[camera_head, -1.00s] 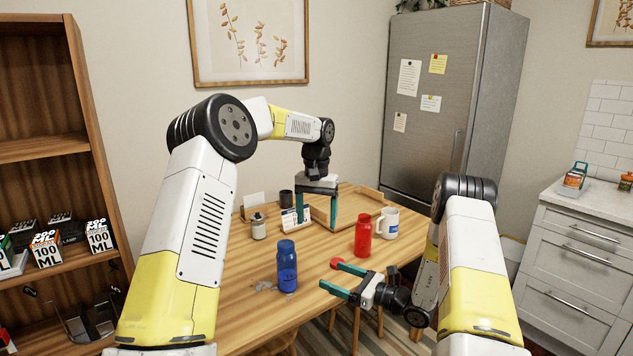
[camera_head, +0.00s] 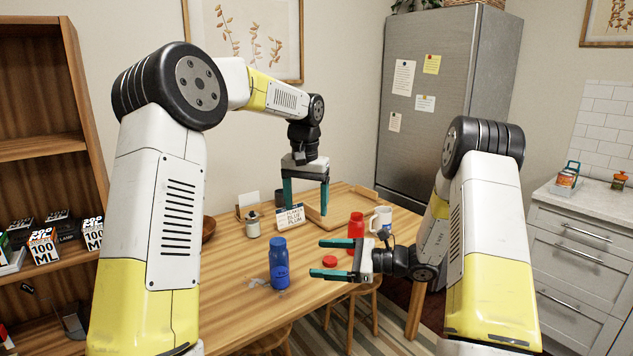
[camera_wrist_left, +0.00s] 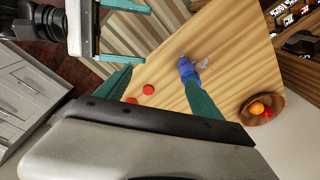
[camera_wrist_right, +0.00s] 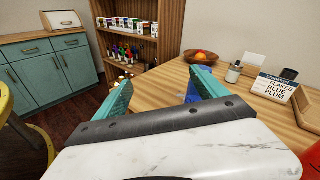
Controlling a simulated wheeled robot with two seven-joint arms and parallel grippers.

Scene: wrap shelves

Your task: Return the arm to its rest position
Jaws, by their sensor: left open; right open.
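My left gripper (camera_head: 306,205) is open and empty above the table (camera_head: 235,300), in front of the sign card. My right gripper (camera_head: 322,258) is open and empty, its fingers pointing left above the table's front edge. A blue bottle (camera_head: 279,263) stands upright to the left of the right gripper, apart from it. A red bottle (camera_head: 356,226) stands behind the right gripper, partly hidden by it. A red lid (camera_head: 330,262) lies on the table and shows between the right fingers.
A white mug (camera_head: 381,219), a sign card (camera_head: 290,217), a small jar (camera_head: 253,226) and a wooden tray (camera_head: 345,213) stand on the table. A fruit bowl (camera_wrist_left: 262,109) is at one end. A stool (camera_head: 362,293) is below the front edge. A shelf (camera_head: 45,145) stands left.

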